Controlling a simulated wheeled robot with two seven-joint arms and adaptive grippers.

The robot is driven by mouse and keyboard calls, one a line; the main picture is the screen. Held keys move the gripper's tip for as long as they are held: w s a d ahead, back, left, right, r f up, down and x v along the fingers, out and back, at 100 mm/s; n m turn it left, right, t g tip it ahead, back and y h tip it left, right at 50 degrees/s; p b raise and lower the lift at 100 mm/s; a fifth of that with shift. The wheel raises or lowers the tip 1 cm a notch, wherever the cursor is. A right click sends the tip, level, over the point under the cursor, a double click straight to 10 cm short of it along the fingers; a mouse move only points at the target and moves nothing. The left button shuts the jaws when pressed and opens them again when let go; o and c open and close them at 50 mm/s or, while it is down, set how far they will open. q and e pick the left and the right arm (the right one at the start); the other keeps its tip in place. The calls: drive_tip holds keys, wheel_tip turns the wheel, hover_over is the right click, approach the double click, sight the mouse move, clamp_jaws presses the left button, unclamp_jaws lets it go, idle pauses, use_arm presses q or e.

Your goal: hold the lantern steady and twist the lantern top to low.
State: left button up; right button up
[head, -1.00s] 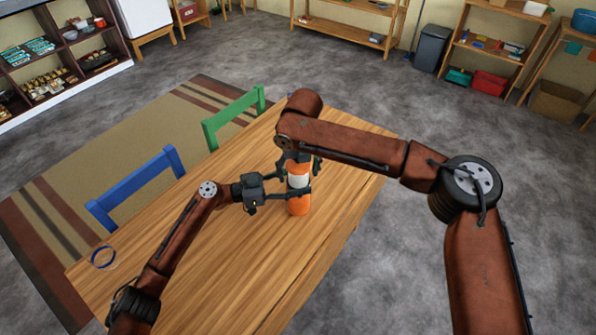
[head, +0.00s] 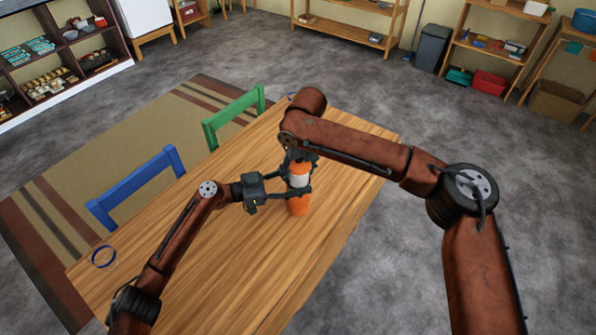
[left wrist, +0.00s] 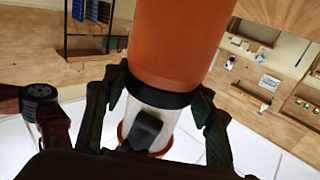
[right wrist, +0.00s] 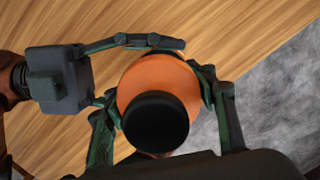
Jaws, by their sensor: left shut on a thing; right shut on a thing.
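The lantern (head: 299,205) stands upright on the wooden table, with an orange base, a pale middle band and an orange top. My right gripper (head: 300,158) comes from above and is shut on the lantern top. In the right wrist view the orange top (right wrist: 150,80) with its black cap (right wrist: 155,122) lies between the right fingers. Any low marking cannot be seen.
The wooden table (head: 200,270) is mostly bare. A blue ring (head: 103,257) lies at its near left corner, and another blue ring shows partly at the far end. A blue chair (head: 140,185) and a green chair (head: 235,115) stand along the left side.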

idle(0.3)
drive_tip(key=shift+n, duration=1.4)
drive_tip(key=shift+n+g+y, duration=0.3)
drive_tip(key=shift+n, duration=1.1)
drive_tip(key=o, duration=1.3)
drive_tip(key=shift+o, duration=0.2)
drive_tip(key=shift+s+d+r, duration=0.1)
drive_tip(key=shift+d+r, duration=0.05)
drive_tip(key=shift+r, duration=1.1)
drive_tip(key=shift+s+d+r, duration=0.1)
drive_tip(key=shift+d+r, duration=0.1)
drive_tip(key=shift+r, duration=1)
drive_tip(key=shift+s+d+r, duration=0.1)
drive_tip(key=shift+d+r, duration=0.05)
drive_tip(key=shift+r, duration=1.1)
